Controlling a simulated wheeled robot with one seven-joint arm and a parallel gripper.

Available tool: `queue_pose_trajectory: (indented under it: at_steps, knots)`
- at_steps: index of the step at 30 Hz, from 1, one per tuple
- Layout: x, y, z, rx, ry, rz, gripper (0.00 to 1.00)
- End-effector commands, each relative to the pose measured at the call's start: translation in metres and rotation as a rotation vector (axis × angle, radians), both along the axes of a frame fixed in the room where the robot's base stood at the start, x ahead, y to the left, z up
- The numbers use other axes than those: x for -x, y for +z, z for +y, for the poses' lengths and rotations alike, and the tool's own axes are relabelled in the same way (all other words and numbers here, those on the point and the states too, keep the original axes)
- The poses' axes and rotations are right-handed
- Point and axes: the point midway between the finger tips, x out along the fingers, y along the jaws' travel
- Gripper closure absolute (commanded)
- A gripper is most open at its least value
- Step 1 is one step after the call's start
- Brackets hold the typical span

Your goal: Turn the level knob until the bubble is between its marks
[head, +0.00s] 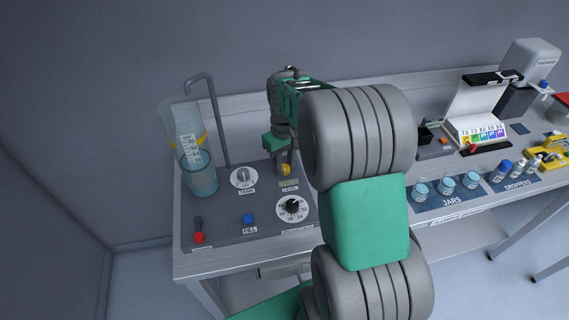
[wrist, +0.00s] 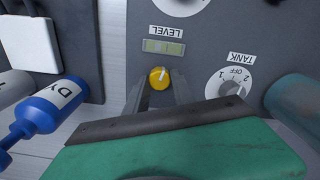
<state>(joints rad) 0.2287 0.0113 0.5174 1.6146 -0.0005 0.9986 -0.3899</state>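The level knob (wrist: 159,77) is small, round and yellow with a pale pointer line. It also shows in the head view (head: 286,170), partly covered by my gripper. Beside it lies the level vial (wrist: 163,47), a small greenish window with a LEVEL label (wrist: 172,29); it also shows in the head view (head: 289,183). The bubble and marks are too small to tell apart surely. My gripper (wrist: 159,88) is open, its two grey fingers apart on either side of the knob, with gaps showing. I cannot tell whether the fingertips reach down to the knob's height.
The TANK dial (wrist: 236,84) stands close beside the level knob. The panel also holds a black-knobbed dial (head: 292,207), a blue FILL button (head: 248,218) and a red-ended lever (head: 199,237). A clear vessel (head: 199,175) stands at left; jars (head: 446,184) stand at right.

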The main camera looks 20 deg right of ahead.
Motion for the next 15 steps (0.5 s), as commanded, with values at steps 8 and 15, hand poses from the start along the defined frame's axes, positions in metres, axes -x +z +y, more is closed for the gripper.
queue_pose_trajectory:
  at_steps: [8, 15]
  knots:
    - [-0.0001, 0.0001, 0.0000, 0.000, 0.001, 0.000, 0.50]
    - [-0.0004, 0.0023, -0.0001, 0.001, 0.001, -0.001, 0.50]
